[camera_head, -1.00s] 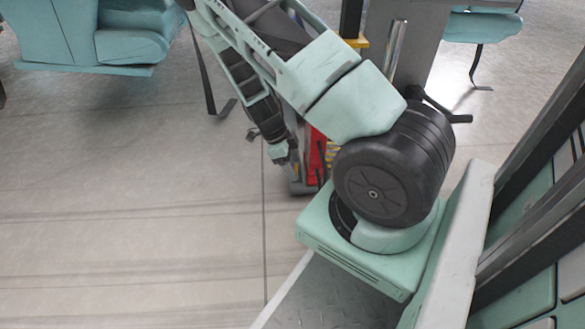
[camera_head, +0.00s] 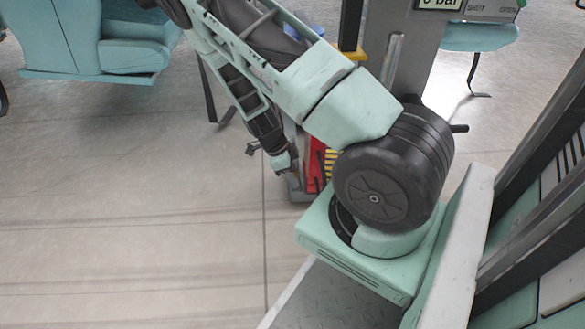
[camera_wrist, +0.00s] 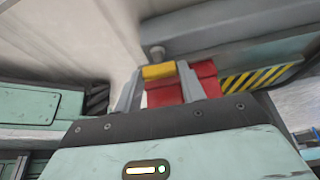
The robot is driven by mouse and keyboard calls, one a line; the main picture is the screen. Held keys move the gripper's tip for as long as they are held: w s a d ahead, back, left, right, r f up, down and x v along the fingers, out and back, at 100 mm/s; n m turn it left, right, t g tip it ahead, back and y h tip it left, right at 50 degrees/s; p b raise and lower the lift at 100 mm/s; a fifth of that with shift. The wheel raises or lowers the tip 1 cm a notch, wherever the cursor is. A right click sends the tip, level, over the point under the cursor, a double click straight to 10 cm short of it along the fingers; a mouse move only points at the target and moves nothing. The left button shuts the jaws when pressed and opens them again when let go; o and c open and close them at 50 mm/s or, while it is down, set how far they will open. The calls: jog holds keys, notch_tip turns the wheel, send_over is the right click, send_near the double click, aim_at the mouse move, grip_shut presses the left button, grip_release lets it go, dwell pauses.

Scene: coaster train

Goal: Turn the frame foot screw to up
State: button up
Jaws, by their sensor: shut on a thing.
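In the wrist view, my gripper (camera_wrist: 160,80) has its two grey fingers closed on a small yellow block (camera_wrist: 158,71). The block seems to be the grip of the frame foot screw, but its shaft is hidden. A grey bolt-like stub (camera_wrist: 157,52) shows just beyond it. A red block (camera_wrist: 184,88) lies close behind and beside the right finger. In the head view, my gripper is low by the floor next to the red part (camera_head: 315,163), too small and partly hidden to read.
A yellow-and-black striped edge (camera_wrist: 248,79) runs right of the red block. In the head view, a grey post (camera_head: 412,60) stands behind my arm, with a display panel (camera_head: 465,6) at its top. Teal seats (camera_head: 95,40) stand at the back left. The floor (camera_head: 130,220) at left is clear.

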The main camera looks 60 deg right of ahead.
jog(key=n+p, duration=0.1)
jog(key=n+h+p, duration=0.1)
jog(key=p, duration=0.1)
jog(key=shift+s+a+r+n+t, duration=0.1)
jog(key=shift+r+n+t, duration=0.2)
jog(key=n+t+p, duration=0.1)
jog(key=n+p, duration=0.2)
jog(key=p, duration=0.1)
jog(key=shift+s+n+h, duration=0.15)
jog(key=shift+n+h, duration=0.15)
jog(key=n+p, duration=0.1)
jog(key=n+t+p, duration=0.1)
jog(key=n, duration=0.1)
jog(key=n+t+p, duration=0.1)
jog(key=p, duration=0.1)
jog(key=shift+s+a+f+n, duration=0.1)
jog(key=shift+f+n, duration=0.15)
jog(key=shift+n, duration=0.05)
